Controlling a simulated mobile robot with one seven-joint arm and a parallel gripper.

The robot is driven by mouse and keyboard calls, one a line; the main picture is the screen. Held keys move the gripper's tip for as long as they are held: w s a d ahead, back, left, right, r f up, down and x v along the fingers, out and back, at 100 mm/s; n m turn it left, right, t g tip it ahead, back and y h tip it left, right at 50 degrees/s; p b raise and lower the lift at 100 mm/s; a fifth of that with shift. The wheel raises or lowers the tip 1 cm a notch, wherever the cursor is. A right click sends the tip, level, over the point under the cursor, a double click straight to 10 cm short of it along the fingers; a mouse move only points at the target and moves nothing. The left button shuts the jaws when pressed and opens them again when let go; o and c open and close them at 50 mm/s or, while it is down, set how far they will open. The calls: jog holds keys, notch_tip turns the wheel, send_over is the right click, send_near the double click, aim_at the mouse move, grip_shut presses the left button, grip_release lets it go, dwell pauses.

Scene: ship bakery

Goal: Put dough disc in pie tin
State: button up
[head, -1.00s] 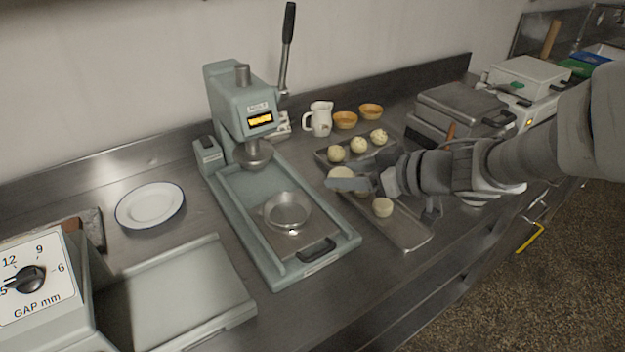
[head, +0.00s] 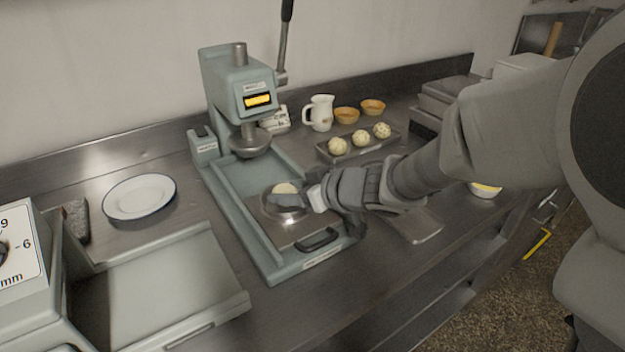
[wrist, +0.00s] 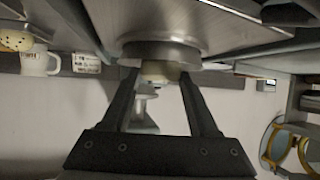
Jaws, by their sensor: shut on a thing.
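The pie tin (head: 270,212) is a round metal dish on the sliding plate of the grey-green press, and my gripper partly hides it. My gripper (head: 283,197) is at the tin, shut on a pale piece of dough (head: 284,187), which I take for the dough disc. In the wrist view the dough (wrist: 160,72) sits between the fingertips of my gripper (wrist: 160,80), right by the metal tin (wrist: 160,52). I cannot tell whether the dough touches the tin.
The press head (head: 250,143) hangs behind the tin. A tray (head: 330,155) with several dough balls (head: 361,138), a white jug (head: 319,113) and two small tart shells (head: 346,115) stand at the back. A white plate (head: 139,197) lies left of the press.

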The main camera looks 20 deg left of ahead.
jog(key=shift+f, duration=0.35)
jog(key=shift+f, duration=0.15)
jog(key=o, duration=1.1)
